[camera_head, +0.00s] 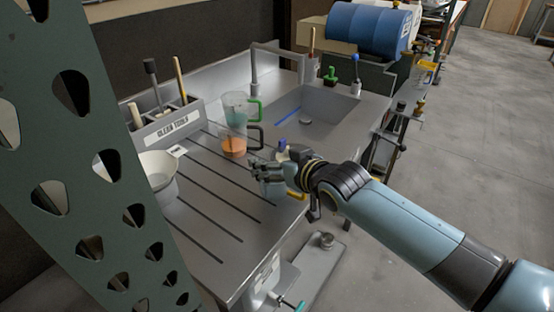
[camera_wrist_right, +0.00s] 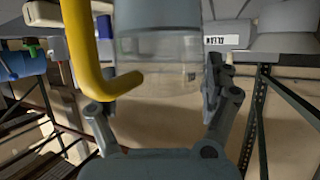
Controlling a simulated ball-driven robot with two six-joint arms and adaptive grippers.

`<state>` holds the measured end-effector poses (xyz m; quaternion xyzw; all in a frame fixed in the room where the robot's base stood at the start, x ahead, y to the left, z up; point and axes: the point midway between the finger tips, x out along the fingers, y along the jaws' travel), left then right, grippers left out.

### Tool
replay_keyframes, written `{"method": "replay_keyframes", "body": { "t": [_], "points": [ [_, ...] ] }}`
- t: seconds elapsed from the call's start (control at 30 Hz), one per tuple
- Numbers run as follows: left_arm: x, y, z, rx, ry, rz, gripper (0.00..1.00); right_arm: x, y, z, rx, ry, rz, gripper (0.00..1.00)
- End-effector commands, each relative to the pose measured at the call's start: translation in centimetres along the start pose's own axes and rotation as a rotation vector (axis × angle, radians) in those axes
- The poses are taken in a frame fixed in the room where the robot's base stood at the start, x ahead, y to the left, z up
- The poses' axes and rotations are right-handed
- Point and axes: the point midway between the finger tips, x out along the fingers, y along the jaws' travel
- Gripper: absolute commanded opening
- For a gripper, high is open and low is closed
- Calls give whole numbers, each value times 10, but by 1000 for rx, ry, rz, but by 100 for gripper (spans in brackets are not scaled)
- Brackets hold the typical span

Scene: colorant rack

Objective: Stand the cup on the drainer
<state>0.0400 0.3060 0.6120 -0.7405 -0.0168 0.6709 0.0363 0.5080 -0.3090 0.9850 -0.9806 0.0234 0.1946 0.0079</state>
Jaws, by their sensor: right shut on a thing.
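My right gripper (camera_head: 268,178) is over the front right of the drainer (camera_head: 215,232), the grooved steel surface left of the basin. It is shut on a clear cup (camera_wrist_right: 165,70) with a yellow handle (camera_wrist_right: 82,50). The cup sits between the two fingers in the right wrist view, the handle beside the left finger. In the head view the gripper hides most of this cup, and a bit of yellow handle (camera_head: 293,194) shows below the wrist. I cannot tell whether the cup touches the drainer. My left gripper is not in view.
A green-handled jug (camera_head: 235,107), a dark-handled jug with orange contents (camera_head: 233,147) and a white bowl (camera_head: 159,168) stand behind and left. A tool box (camera_head: 175,125) and the sink basin (camera_head: 318,117) lie farther back. The drainer's front is clear. A perforated green post (camera_head: 95,190) blocks the left.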

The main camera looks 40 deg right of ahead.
Motion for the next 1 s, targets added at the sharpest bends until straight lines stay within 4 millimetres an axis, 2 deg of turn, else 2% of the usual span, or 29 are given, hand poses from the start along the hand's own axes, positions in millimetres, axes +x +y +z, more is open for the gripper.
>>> {"method": "replay_keyframes", "body": {
  "t": [0.13,0.17,0.27,0.57,0.67,0.77,1.0],
  "points": [
    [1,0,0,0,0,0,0,1,0,1,0,1,0,26],
    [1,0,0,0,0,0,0,0,0,2,0,-1,0,86],
    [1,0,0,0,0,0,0,0,0,1,0,-1,0,100],
    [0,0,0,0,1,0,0,0,0,0,0,0,0,100],
    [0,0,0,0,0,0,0,-8,0,1,-2,-2,0,100],
    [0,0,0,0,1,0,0,-25,0,2,-3,-3,0,100],
    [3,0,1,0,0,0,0,-80,0,2,-3,-3,0,100]
  ]
}}
